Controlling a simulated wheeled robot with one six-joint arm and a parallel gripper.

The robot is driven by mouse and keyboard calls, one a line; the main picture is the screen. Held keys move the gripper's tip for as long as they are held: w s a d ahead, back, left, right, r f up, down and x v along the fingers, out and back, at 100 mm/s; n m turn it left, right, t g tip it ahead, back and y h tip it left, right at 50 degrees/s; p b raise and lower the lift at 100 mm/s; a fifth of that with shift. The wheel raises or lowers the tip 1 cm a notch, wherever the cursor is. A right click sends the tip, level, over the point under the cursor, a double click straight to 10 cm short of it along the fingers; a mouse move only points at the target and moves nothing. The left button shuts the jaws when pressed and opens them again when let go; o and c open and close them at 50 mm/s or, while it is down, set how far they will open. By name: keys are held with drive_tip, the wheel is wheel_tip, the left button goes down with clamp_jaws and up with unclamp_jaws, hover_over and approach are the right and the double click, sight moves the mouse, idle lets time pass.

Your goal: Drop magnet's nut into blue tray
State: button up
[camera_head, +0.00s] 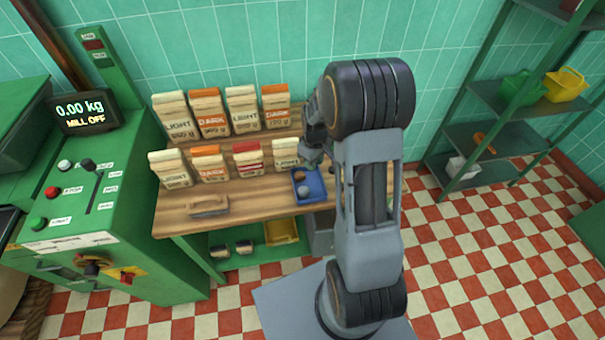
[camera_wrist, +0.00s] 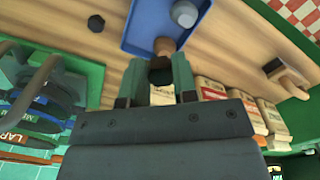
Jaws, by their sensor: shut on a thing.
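The blue tray (camera_head: 315,192) lies on the wooden bench below my gripper (camera_head: 311,154). In the wrist view the tray (camera_wrist: 134,32) is just beyond the fingertips. A grey round piece (camera_wrist: 184,13) and a brown piece (camera_wrist: 165,45) show at the tray; the brown one is near its edge. My gripper (camera_wrist: 160,70) is shut on a small dark thing (camera_wrist: 160,75) between its fingers. I cannot tell whether that is the magnet or the nut. A dark, roughly six-sided piece (camera_wrist: 96,23) lies on the bench beside the tray.
Paper bags marked LIGHT and DARK (camera_head: 172,170) stand in two rows behind the tray. A wooden-handled tool (camera_head: 208,206) lies at the bench's left, where bare wood shows. A green machine (camera_head: 90,215) stands at the left, and green shelves (camera_head: 500,100) at the right.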

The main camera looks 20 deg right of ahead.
wheel_tip(320, 180, down, 6)
drive_tip(key=b, duration=0.4)
drive_tip(key=shift+r, duration=0.1)
drive_tip(key=o, duration=1)
wheel_tip(320, 180, up, 14)
drive_tip(key=shift+f+b, duration=0.1)
drive_tip(key=shift+b, duration=0.45)
